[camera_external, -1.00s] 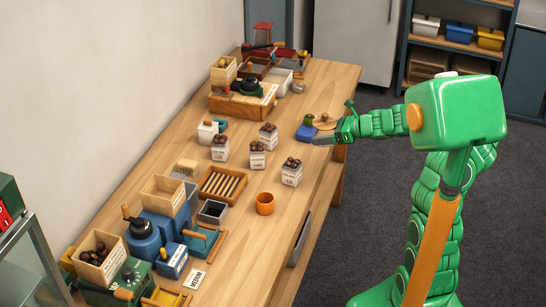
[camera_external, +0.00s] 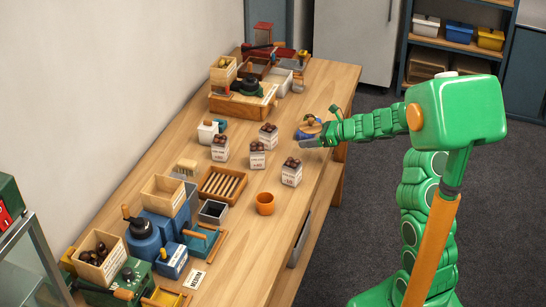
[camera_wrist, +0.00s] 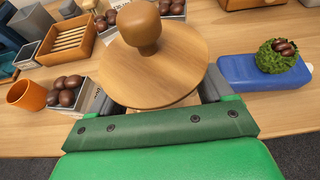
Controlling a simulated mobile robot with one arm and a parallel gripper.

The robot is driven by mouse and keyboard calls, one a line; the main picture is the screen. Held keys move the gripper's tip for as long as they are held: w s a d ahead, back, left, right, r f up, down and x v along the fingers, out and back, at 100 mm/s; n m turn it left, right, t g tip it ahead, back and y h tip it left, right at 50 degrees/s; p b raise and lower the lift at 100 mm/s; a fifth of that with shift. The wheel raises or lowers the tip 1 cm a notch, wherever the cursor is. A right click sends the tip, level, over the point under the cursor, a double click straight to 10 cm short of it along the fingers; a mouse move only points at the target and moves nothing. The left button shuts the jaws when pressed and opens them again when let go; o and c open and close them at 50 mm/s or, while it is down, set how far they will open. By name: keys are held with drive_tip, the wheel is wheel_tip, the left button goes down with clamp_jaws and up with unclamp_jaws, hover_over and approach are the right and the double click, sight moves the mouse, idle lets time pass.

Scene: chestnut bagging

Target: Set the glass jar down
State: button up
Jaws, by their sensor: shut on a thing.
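The jar's round wooden lid with its knob (camera_wrist: 150,70) fills the middle of the wrist view. The lid hides nearly all of the glass below it. My gripper (camera_wrist: 158,98) is shut on the jar, with a grey finger at each side just under the lid. In the external view my gripper (camera_external: 312,143) is over the right part of the table, and the lid (camera_external: 311,126) shows small beside it. I cannot tell whether the jar's bottom touches the table.
White bags of chestnuts (camera_external: 291,176) and an orange cup (camera_external: 265,203) stand left of my gripper. A blue block (camera_wrist: 235,72) with a green burr (camera_wrist: 275,60) is close by at right in the wrist view. Bare tabletop lies near the front edge.

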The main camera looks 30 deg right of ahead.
drive_tip(key=shift+w+f, duration=0.25)
drive_tip(key=shift+f, duration=1.5)
drive_tip(key=shift+f, duration=0.15)
drive_tip(key=o, duration=1.1)
drive_tip(key=shift+r, duration=0.2)
drive_tip(key=v, duration=1.2)
